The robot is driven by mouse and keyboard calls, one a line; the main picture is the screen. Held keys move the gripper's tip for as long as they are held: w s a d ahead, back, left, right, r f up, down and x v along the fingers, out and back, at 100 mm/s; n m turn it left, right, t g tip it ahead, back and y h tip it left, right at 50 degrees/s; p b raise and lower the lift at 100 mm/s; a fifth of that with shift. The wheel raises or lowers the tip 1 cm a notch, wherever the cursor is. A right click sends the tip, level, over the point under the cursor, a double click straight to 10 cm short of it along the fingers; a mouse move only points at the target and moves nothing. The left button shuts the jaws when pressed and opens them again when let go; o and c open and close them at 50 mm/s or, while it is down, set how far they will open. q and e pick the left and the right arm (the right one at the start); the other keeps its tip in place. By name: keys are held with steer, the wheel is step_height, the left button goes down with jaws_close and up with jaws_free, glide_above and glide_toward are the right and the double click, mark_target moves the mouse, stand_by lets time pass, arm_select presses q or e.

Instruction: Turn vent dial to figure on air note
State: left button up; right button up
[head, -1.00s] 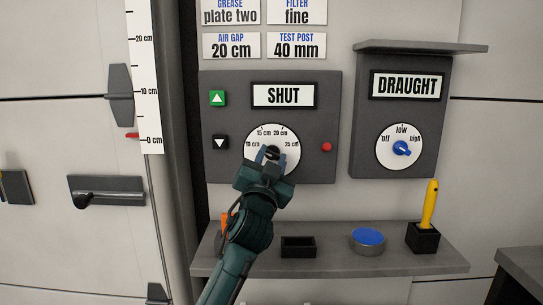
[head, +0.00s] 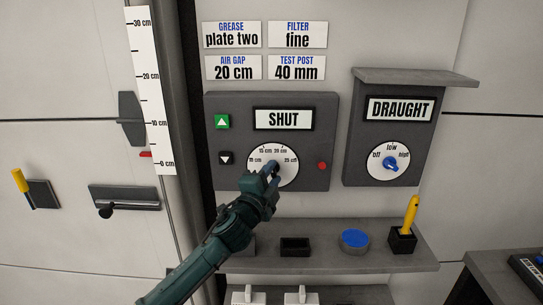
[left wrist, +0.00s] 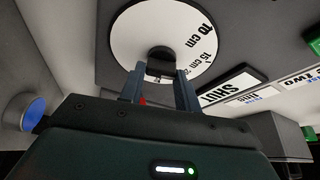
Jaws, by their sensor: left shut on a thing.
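The vent dial (head: 287,177) is a round white face marked 10, 15, 20 and 25 cm with a dark knob, on a grey panel under a SHUT display (head: 283,119). The air note (head: 234,67) above the panel reads "AIR GAP 20 cm". My left gripper (head: 273,169) is at the dial's middle, shut on the knob. In the left wrist view, the fingers (left wrist: 160,84) stand either side of the dark knob (left wrist: 160,57), with the dial face (left wrist: 127,32) behind. The knob's pointer setting cannot be made out. My right gripper is not in view.
Right of the panel is a DRAUGHT box with a blue knob (head: 390,163). The shelf (head: 330,262) below holds a black tray (head: 295,247), a blue-topped tin (head: 354,240) and a yellow-handled tool (head: 411,212) in a holder. A red button (head: 322,166) is right of the dial.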

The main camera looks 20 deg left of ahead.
arm_select(q)
steer(key=m+p, duration=0.1)
steer(key=m+g+p, duration=0.1)
steer(key=shift+r+m+p, duration=0.25)
steer(key=shift+m+p, duration=0.05)
steer(key=shift+m, duration=0.1)
steer(key=shift+f+m+g+y, duration=0.15)
steer(key=shift+m+g, duration=0.25)
steer(key=shift+m, duration=0.55)
steer(key=shift+m+g+y, duration=0.15)
steer(key=shift+m+g, duration=0.25)
steer(key=shift+m, duration=0.55)
steer(key=o, duration=1)
steer(key=s, duration=0.4)
steer(key=s+r+b, duration=0.1)
steer(key=s, duration=0.3)
steer(key=s+a+r, duration=0.1)
steer(key=s, duration=0.4)
